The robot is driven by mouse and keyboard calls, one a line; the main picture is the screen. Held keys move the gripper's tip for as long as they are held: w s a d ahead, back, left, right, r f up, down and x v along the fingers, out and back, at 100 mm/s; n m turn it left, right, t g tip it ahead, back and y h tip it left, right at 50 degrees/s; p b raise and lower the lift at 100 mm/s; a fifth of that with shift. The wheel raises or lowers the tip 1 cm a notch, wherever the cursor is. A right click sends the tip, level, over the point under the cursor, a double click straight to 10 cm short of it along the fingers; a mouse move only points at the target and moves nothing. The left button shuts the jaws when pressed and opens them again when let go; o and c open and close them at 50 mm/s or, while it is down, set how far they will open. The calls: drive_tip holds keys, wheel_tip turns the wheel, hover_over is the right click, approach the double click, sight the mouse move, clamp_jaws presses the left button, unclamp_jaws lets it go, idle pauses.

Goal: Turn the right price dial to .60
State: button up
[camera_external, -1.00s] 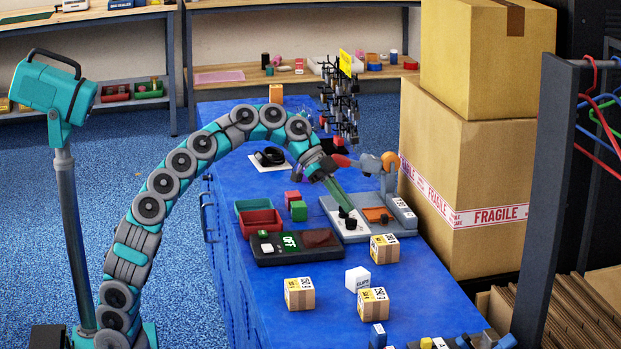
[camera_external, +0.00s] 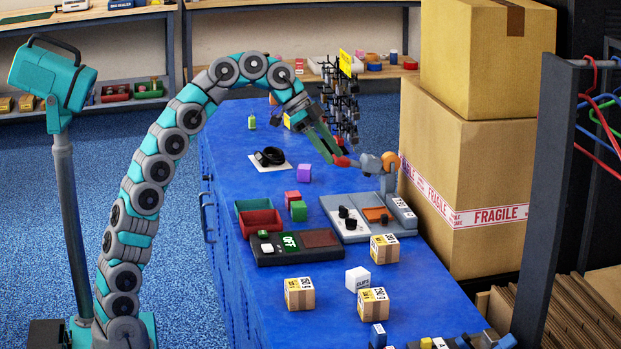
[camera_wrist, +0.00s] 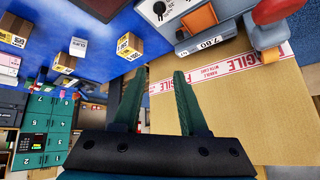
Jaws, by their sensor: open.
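In the wrist view one black dial (camera_wrist: 159,8) shows at the top edge, beside the orange pad (camera_wrist: 199,20). A white number strip (camera_wrist: 203,45) there is tilted and small; its digits seem to end in .60. My gripper (camera_external: 336,157) is open and empty, above and behind the panel, apart from the dials. Its two green fingers (camera_wrist: 158,85) are spread in the wrist view. Which dial settings are shown is unclear.
A grey arm with an orange knob (camera_external: 390,160) and red tip (camera_external: 345,162) stands beside my fingertips. A black rack (camera_external: 342,105) is behind. Stacked cartons (camera_external: 465,200) border the right side. Small boxes (camera_external: 300,294) and a dark OFF panel (camera_external: 295,252) lie in front.

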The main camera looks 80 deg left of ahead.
sight(351, 223)
drive_tip(key=shift+w+d+f+n+g+y+p, duration=0.45)
drive_tip(key=shift+w+f, duration=0.25)
drive_tip(key=shift+f, duration=1.95)
drive_tip(key=shift+w+d+f+n+g+y+p, duration=0.25)
drive_tip(key=shift+w+f+n+g+p, duration=0.3)
drive_tip(key=shift+f, duration=2.1)
drive_tip(key=shift+w+d+f+n+g+y+p, duration=0.25)
drive_tip(key=shift+w+d+f+p, duration=0.4)
drive_tip(key=shift+f, duration=2)
drive_tip(key=shift+w+a, duration=0.15)
drive_tip(key=shift+a, duration=0.05)
drive_tip(key=shift+c, duration=0.2)
clamp_jaws()
